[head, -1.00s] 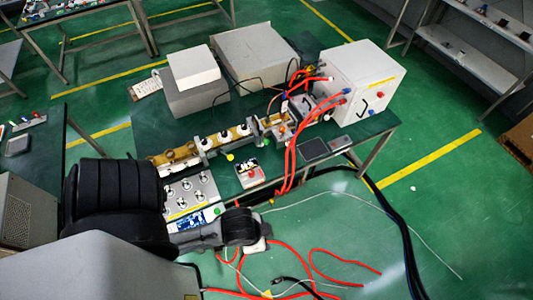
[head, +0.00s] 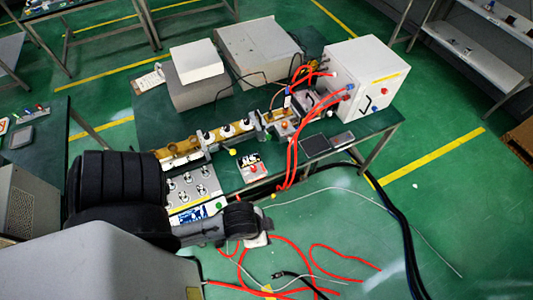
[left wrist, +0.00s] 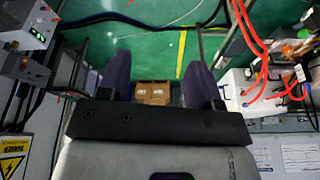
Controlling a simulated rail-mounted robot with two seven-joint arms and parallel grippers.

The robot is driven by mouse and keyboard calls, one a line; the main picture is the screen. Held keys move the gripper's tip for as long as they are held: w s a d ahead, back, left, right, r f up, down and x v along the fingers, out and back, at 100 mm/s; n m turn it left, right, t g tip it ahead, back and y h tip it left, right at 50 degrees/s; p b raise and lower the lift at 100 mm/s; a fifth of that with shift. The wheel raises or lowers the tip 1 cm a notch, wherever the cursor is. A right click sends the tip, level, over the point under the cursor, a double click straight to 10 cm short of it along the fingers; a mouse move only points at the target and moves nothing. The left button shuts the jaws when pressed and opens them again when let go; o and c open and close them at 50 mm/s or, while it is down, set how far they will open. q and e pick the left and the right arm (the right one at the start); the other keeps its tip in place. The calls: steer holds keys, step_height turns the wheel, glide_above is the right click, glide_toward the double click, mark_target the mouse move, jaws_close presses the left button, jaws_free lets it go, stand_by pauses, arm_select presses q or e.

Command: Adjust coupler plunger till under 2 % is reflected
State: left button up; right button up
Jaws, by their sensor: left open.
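A brass waveguide line (head: 180,158) with several black-and-white knobs (head: 226,131) runs across the green bench in the head view. I cannot tell which fitting is the coupler plunger. A small panel with a red button (head: 250,168) stands in front of the line, its reading too small to make out. My left gripper (left wrist: 158,72) is open and empty in the left wrist view, its two dark fingers apart over a background of floor and cardboard boxes. My right gripper is not in view.
A white generator cabinet (head: 365,80) with red hoses (head: 293,150) stands at the bench's right end. Grey boxes (head: 260,52) stand behind the line. A grey control panel (head: 188,188) is next to my arm. Red and black cables lie on the floor.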

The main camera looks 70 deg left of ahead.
arm_select(q)
steer(key=w+a+f+n+t+y+b, duration=0.1)
steer(key=w+a+f+t+y+b, duration=0.2)
steer(key=w+f+b, duration=1.2)
steer(key=w+a+f+t+y+b, duration=0.15)
steer(key=w+a+f+b, duration=0.6)
steer(key=b, duration=1.45)
steer(key=m+g+y+b, duration=0.65)
steer(key=y+b, duration=0.25)
steer(key=y, duration=0.5)
glide_toward(295, 147)
steer(key=shift+m+t+h, duration=0.25)
steer(key=shift+m+t, duration=0.05)
steer(key=shift+m, duration=0.05)
steer(key=a+b, duration=0.1)
steer(key=a, duration=0.2)
steer(key=w+a+b, duration=0.1)
steer(key=a, duration=0.3)
steer(key=a+f+b, duration=0.1)
steer(key=a, duration=0.3)
steer(key=shift+w+a, duration=0.1)
steer(key=shift+w, duration=0.2)
jaws_close()
